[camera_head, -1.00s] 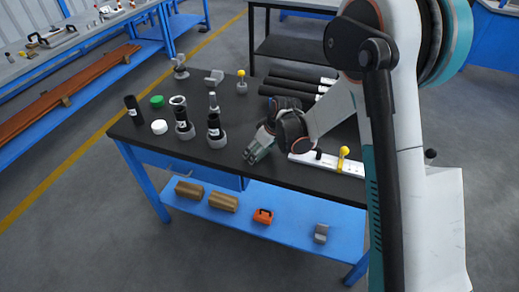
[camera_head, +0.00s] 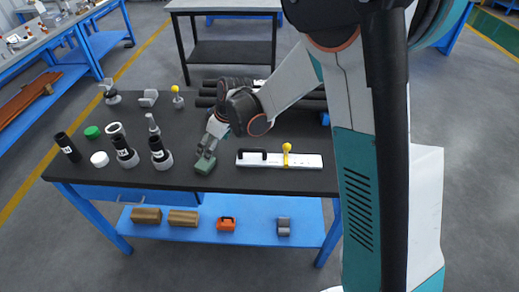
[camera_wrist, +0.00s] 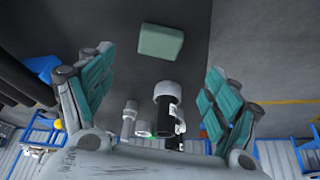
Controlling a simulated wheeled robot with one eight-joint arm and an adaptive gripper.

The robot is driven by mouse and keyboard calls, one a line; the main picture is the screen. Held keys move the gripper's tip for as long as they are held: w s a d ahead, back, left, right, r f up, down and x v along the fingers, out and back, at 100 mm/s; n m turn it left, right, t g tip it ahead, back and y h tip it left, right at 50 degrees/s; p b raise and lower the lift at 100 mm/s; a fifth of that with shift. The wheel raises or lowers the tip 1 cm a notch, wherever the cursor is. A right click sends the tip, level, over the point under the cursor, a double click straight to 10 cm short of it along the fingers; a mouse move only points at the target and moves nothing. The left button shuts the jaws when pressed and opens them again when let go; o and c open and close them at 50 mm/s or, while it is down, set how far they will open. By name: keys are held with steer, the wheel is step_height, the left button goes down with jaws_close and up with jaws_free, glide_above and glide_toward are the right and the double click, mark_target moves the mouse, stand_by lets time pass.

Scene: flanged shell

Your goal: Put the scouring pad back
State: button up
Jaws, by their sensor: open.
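The scouring pad, a flat green block (camera_head: 205,165), lies on the black table top close to its front edge. It also shows in the wrist view (camera_wrist: 160,42), top centre, ahead of and between the fingers. My gripper (camera_head: 209,150) is just above and behind the pad, pointing down to it. In the wrist view its teal-padded fingers (camera_wrist: 159,65) are spread wide with nothing between them. They appear apart from the pad.
Left of the pad stand several black-and-white cylinders (camera_head: 160,155) in grey collars. A white plate with a black handle and yellow knob (camera_head: 280,160) lies to the right. Dark tubes (camera_head: 290,102) lie behind. The blue lower shelf (camera_head: 255,233) holds wooden blocks and an orange item.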

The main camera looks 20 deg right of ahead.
steer(key=s+d+r+m+t, duration=0.1)
steer(key=s+d+r, duration=0.2)
steer(key=r, duration=0.2)
steer(key=s+d+r+m, duration=0.2)
steer(key=s+r, duration=0.1)
steer(key=r, duration=0.2)
steer(key=s+d+r+m+t+h, duration=0.1)
steer(key=s+d+r+m, duration=0.1)
steer(key=s, duration=0.5)
steer(key=s+d+r+m+t+h, duration=0.1)
steer(key=s+d+r+m, duration=0.1)
steer(key=s+d, duration=0.3)
steer(key=s+d+r+m+t+h, duration=0.1)
steer(key=s+d+r+m, duration=0.1)
steer(key=s, duration=0.7)
steer(key=shift+s+d+r, duration=0.15)
steer(key=shift+d+r, duration=0.25)
steer(key=shift+d, duration=0.25)
